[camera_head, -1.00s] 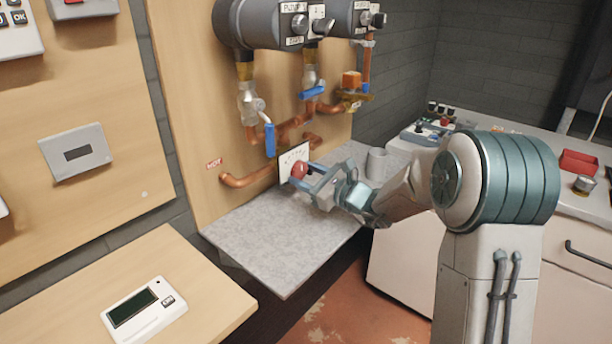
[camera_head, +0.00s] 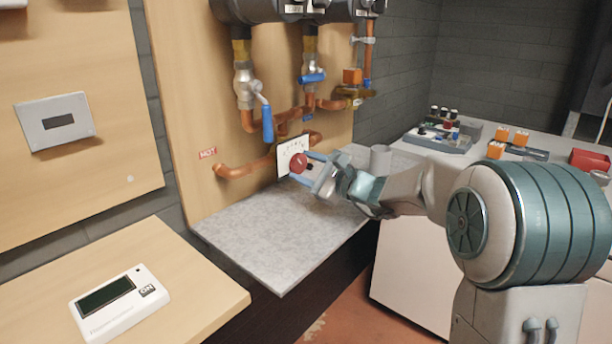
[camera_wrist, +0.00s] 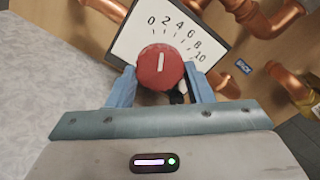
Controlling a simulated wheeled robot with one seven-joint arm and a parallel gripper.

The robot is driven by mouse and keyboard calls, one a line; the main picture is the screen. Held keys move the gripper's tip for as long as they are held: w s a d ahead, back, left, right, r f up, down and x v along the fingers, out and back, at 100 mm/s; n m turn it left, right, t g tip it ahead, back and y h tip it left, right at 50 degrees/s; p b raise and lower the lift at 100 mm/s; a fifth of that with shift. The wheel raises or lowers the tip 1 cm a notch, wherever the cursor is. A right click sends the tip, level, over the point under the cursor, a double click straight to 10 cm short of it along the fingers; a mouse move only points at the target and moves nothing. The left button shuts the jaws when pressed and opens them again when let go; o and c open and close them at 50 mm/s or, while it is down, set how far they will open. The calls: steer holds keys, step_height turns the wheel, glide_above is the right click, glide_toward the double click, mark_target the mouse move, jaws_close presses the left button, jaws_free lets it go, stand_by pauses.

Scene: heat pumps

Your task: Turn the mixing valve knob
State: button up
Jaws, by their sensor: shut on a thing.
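The mixing valve knob (camera_head: 299,163) is red and round, in front of a white scale plate (camera_head: 286,152) on the wooden panel. In the wrist view the knob (camera_wrist: 160,67) has a white pointer line that stands nearly straight up in the picture. The scale plate (camera_wrist: 187,27) there reads 0, 2, 4, 6, 8, 10, and is tilted in the picture. My gripper (camera_wrist: 160,88) has its blue fingers on either side of the knob and is shut on it. In the head view my gripper (camera_head: 311,168) reaches the knob from the right.
Copper pipes (camera_head: 245,168) and a blue-handled valve (camera_head: 267,123) are close to the knob. A grey shelf (camera_head: 270,225) lies below, mostly clear. A grey cup (camera_head: 380,158) stands on it behind my arm.

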steer(key=o, duration=1)
steer(key=shift+d, duration=0.1)
steer(key=p+v, duration=0.1)
steer(key=v, duration=1.2)
steer(key=shift+s+d, duration=0.25)
